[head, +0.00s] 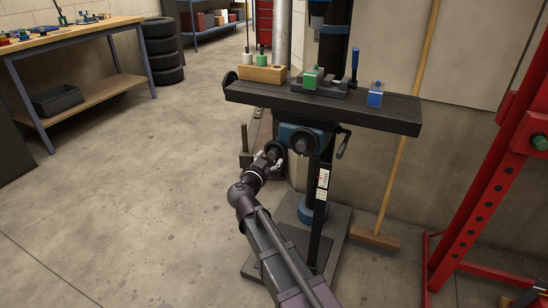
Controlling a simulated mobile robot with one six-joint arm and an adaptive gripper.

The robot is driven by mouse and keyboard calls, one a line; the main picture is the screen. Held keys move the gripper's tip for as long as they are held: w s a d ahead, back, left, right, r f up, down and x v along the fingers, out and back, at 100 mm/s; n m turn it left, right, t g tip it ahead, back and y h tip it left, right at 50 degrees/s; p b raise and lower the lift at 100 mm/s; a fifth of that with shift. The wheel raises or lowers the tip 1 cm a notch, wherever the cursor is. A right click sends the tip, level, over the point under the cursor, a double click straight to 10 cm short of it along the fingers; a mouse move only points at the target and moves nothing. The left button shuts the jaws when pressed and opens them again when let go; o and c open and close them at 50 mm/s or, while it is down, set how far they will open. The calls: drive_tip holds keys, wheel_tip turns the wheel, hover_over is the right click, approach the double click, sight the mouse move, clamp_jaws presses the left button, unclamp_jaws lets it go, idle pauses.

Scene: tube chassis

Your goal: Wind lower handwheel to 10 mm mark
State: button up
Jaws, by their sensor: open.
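A milling-type machine stands in the head view with a dark table (330,106) on a blue knee. Below the table, on the front of the blue knee, is a dark round handwheel or hub (302,143). My gripper (281,160) is open, just left of and below it, at the end of my arm reaching up from the bottom. A second dark round shape (273,149) shows behind the gripper, partly hidden by it. I cannot tell whether the gripper touches either. A white label strip (322,183) is on the dark column; its marks are too small to read.
On the table are a wooden block with tools (263,74), a green block in a vise (312,77) and a blue block (375,95). A crank handle (343,143) hangs at right. A broom (376,239) and red frame (485,170) stand right.

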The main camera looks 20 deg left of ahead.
drive_tip(key=shift+w+d, duration=0.1)
drive_tip(key=shift+w, duration=0.65)
clamp_jaws()
drive_tip(key=shift+d, duration=0.5)
drive_tip(key=shift+a, duration=0.4)
drive_tip(key=shift+n, duration=0.3)
